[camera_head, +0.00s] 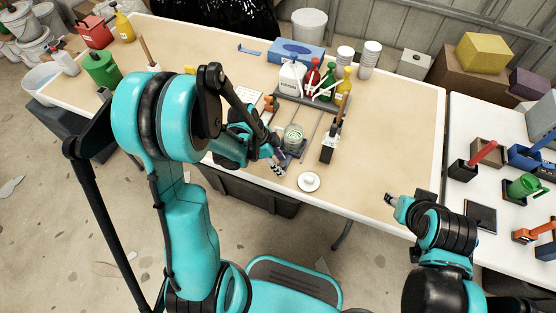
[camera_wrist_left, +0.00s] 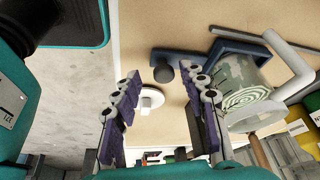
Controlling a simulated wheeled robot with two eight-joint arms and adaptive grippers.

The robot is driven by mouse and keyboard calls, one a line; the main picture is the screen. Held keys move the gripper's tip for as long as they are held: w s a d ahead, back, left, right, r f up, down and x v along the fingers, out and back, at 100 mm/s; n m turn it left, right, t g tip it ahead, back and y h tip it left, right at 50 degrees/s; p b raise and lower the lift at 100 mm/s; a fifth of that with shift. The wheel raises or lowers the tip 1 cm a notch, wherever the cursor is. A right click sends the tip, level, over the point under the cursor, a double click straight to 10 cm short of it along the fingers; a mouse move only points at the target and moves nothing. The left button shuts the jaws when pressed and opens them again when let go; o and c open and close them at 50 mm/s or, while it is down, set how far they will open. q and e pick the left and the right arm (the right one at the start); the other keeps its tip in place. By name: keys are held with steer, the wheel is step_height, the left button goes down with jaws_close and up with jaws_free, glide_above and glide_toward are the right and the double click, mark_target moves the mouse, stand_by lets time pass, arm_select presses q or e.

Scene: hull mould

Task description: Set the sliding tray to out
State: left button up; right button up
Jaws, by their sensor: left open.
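The sliding tray (camera_wrist_left: 226,44) is a dark blue-grey piece with a jar (camera_wrist_left: 245,98) standing on it. In the head view the jar (camera_head: 293,137) is at the near end of two rails (camera_head: 314,127). A dark round knob (camera_wrist_left: 163,73) sticks out from the tray's front bar. My left gripper (camera_wrist_left: 165,77) is open, with its purple-backed fingers on either side of the knob in the picture; I cannot tell if they touch it. In the head view the left gripper (camera_head: 277,160) is at the tray's near end. My right gripper (camera_head: 391,199) is small by the table's near edge.
A white round dish (camera_head: 308,182) lies close to the left gripper. A dark holder with a brush (camera_head: 328,149) stands right of the rails. Several bottles (camera_head: 292,78) stand at the rails' far end. The table's right part (camera_head: 390,130) is clear.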

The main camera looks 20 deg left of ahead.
arm_select(q)
steer(key=v, duration=1.2)
steer(key=shift+s, duration=0.1)
steer(key=s+d+r+n+t+y, duration=0.3)
steer(key=s+n, duration=0.5)
steer(key=n, duration=0.6)
steer(key=shift+s+r+t+y, duration=0.35)
steer(key=shift+r+t+y, duration=0.25)
steer(key=shift+r+t, duration=0.95)
steer(key=shift+r, duration=0.15)
